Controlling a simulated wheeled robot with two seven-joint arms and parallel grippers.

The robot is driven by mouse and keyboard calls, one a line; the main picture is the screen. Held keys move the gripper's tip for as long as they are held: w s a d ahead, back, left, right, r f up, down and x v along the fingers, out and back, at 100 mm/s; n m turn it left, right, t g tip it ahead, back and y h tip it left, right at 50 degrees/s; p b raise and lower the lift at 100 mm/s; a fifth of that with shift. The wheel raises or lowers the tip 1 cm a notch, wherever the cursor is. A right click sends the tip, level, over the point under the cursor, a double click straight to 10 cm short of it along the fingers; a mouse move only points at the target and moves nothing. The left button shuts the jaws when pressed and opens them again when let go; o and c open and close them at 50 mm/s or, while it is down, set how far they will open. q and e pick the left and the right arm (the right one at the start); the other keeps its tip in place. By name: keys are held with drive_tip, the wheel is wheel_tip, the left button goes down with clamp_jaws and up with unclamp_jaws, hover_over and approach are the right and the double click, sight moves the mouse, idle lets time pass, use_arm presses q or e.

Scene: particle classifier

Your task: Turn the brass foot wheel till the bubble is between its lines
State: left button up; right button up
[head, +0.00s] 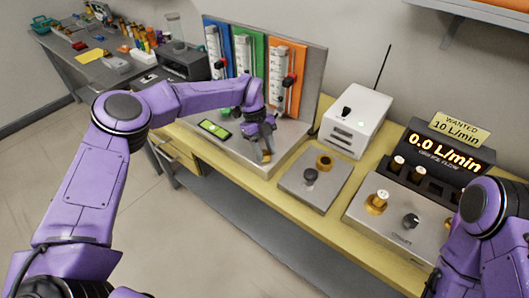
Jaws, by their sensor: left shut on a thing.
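The brass foot wheel (266,158) is at the front corner of the grey base of the flowmeter stand, mostly hidden by my gripper. My left gripper (266,152) points down over it and is shut on it. The green bubble level (214,129) lies on top of the same base, left of the gripper. The bubble and its lines are too small to tell apart. My right arm shows at the lower right, with its gripper out of view.
Blue, green and orange panels (288,60) with upright tubes stand behind the base. To the right are a plate with a black knob (311,175), a white box (355,120), and a flow display (446,153) reading 0.0 L/min. A cluttered grey bench is at the far left.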

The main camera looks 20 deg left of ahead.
use_arm(q)
drive_tip(key=m+g+y+b, duration=0.1)
drive_tip(key=m, duration=0.2)
drive_tip(key=shift+f+m, duration=0.15)
drive_tip(key=shift+m, duration=0.15)
drive_tip(key=m, duration=0.1)
drive_tip(key=m+y, duration=0.1)
drive_tip(key=m, duration=0.1)
drive_tip(key=shift+w+d+m+g, duration=0.1)
drive_tip(key=shift+d+m+g, duration=0.05)
drive_tip(key=shift+m+g, duration=0.15)
drive_tip(key=m+y, duration=0.2)
drive_tip(key=m, duration=0.2)
drive_tip(key=shift+d+m, duration=0.1)
drive_tip(key=shift+m, duration=0.2)
drive_tip(key=m, duration=0.2)
drive_tip(key=m+y+p, duration=0.1)
drive_tip(key=m, duration=0.1)
drive_tip(key=shift+d+m+y, duration=0.1)
drive_tip(key=shift+m+y, duration=0.2)
drive_tip(key=o, duration=1)
drive_tip(key=shift+d, duration=0.1)
drive_tip(key=shift+o, duration=0.2)
drive_tip(key=shift+w, duration=0.1)
